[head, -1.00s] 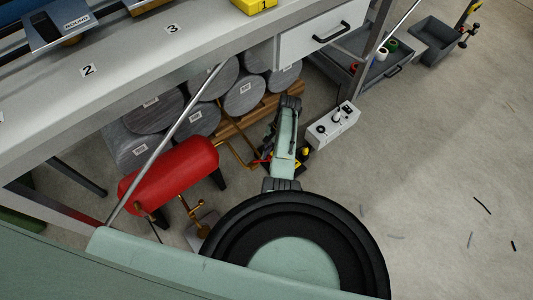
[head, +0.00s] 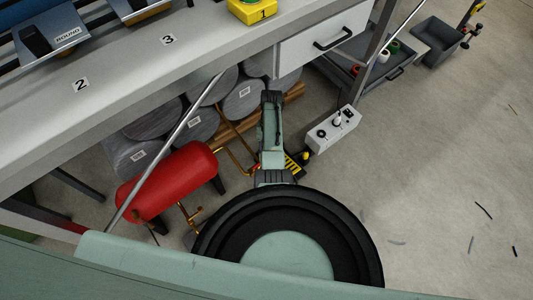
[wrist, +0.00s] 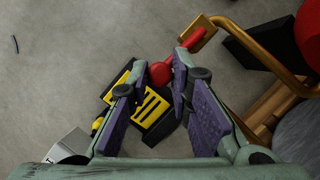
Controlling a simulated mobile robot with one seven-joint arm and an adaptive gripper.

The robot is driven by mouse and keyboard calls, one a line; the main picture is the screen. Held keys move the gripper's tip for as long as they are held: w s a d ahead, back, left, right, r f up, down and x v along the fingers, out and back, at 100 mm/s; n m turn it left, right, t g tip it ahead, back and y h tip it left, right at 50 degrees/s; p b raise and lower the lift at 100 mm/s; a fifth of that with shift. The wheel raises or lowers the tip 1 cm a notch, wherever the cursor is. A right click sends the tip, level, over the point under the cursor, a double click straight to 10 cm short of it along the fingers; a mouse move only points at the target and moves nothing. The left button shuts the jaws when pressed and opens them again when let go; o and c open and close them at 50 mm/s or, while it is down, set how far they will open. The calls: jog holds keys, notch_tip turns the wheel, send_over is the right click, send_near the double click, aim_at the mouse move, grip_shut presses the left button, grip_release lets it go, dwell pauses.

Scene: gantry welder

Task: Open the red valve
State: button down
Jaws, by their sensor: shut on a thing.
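The red valve shows in the wrist view as a red handle (wrist: 160,73), with a rounded end between my fingertips. Another red part (wrist: 192,40) of it lies just past the right fingertip, by a brass fitting (wrist: 197,31) on the pipe. My gripper (wrist: 158,70) is shut on the handle, its purple-padded fingers on either side. The right finger hides the middle of the handle. The brass pipe (head: 236,156) runs there from the red tank (head: 168,182).
A yellow and black slatted thing (wrist: 152,105) lies below my fingers. A grey control box (head: 333,130) stands to the right of my arm. Wrapped drums (head: 241,101) sit under the workbench (head: 120,95). The floor at the right is open.

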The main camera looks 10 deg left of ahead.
dwell(0.3)
jog(key=c, duration=1.5)
grip_release()
jog(key=v, duration=0.7)
jog(key=shift+w+r, duration=0.1)
jog(key=shift+r, duration=0.15)
